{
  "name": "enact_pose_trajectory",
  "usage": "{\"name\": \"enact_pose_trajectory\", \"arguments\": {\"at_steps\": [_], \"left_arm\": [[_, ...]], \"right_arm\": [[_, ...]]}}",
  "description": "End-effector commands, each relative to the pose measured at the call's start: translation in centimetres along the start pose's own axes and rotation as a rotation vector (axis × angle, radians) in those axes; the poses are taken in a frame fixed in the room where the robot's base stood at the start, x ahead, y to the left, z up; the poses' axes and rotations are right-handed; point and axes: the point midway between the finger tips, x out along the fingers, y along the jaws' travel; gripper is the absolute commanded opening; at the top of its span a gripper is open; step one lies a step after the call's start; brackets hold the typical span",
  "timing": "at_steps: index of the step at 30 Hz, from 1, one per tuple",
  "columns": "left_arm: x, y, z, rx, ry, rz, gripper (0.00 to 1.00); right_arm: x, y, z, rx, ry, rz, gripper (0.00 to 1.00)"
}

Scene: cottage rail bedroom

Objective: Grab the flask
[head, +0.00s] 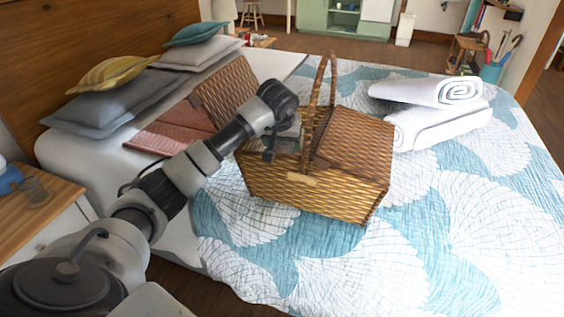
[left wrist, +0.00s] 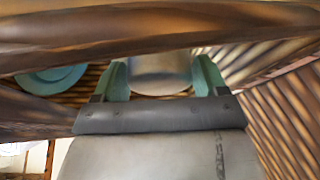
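A wicker picnic basket (head: 290,190) stands on the bed, its left lid raised and its right lid shut. My left gripper (head: 283,143) reaches into its open left side. In the left wrist view a shiny metallic cylinder, seemingly the flask (left wrist: 161,68), sits between the teal fingers of my left gripper (left wrist: 161,78). The fingers lie close along both its sides; whether they press on it I cannot tell. Most of the flask is hidden, and I cannot make it out surely in the head view. My right gripper is not in view.
The basket's tall handle (head: 333,75) arches just right of my left gripper. A teal round item (left wrist: 52,80) lies inside the basket. Rolled white towels (head: 440,125) lie to its right, cushions (head: 110,105) to its left. The front of the bed is clear.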

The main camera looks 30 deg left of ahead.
Motion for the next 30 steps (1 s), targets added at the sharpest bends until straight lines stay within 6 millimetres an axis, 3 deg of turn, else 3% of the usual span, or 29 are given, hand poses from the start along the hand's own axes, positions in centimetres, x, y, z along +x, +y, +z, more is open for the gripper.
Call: {"name": "enact_pose_trajectory", "arguments": {"at_steps": [2, 12, 22, 30], "left_arm": [[0.0, 0.0, 0.0, 0.0, 0.0, 0.0, 0.6], [0.0, 0.0, 0.0, 0.0, 0.0, 0.0, 0.08], [-0.9, 0.0, -0.5, -0.001, 0.006, 0.002, 0.06], [-5.5, 0.0, -2.6, -0.001, 0.008, 0.001, 0.06]], "right_arm": [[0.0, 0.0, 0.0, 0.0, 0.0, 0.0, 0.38], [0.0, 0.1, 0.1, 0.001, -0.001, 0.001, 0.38], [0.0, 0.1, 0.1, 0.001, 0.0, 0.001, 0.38], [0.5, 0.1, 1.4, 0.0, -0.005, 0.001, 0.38]]}}
